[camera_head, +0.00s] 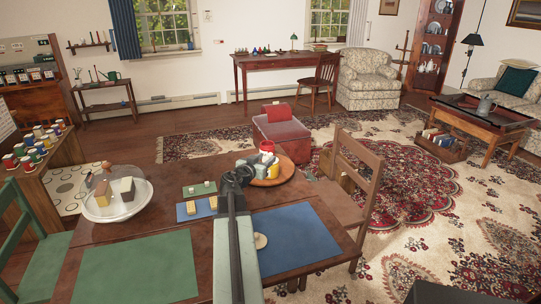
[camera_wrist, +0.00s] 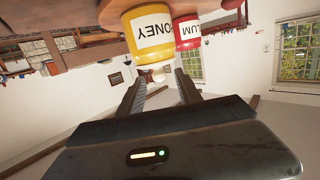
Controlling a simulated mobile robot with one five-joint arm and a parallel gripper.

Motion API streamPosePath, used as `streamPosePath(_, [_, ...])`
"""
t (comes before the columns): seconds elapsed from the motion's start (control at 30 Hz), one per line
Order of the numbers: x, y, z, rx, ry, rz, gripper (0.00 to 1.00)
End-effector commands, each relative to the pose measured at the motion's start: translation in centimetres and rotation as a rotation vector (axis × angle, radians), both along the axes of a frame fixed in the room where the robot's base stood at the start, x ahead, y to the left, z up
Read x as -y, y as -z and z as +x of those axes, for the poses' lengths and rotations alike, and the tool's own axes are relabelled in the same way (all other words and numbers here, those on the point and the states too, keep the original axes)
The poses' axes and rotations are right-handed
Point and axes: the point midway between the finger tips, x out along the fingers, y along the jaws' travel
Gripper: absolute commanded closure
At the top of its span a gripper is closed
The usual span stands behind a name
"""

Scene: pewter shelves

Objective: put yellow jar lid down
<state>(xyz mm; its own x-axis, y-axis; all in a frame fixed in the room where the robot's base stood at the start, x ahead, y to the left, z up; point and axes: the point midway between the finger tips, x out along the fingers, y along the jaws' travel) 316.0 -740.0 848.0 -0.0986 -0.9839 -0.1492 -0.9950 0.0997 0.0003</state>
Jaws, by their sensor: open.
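My gripper (camera_head: 241,174) is over the table at the near left edge of a round wooden tray. In the wrist view its two fingers (camera_wrist: 160,79) stand apart, and I see nothing clamped between them. A yellow jar (camera_wrist: 149,36) with a white label reading "ONEY" is just beyond the fingertips. A red jar (camera_wrist: 187,34) labelled "LUM" stands beside it. I cannot make out a separate yellow lid in either view; my arm hides part of the tray and table.
A green mat (camera_head: 138,270) lies left. A glass-domed dish (camera_head: 113,214) stands farther left.

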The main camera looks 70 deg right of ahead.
Motion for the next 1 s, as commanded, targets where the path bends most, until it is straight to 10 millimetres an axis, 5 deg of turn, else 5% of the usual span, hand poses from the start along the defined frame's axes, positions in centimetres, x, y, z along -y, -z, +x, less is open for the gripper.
streamPosePath(0.33, [-3.6, 0.1, -0.3, -0.009, 0.000, -0.102, 0.55])
streamPosePath(0.77, [-0.3, 0.1, -0.5, -0.010, 0.001, -0.099, 0.55])
streamPosePath(1.0, [3.7, 0.5, -0.5, -0.010, 0.003, -0.099, 0.55])
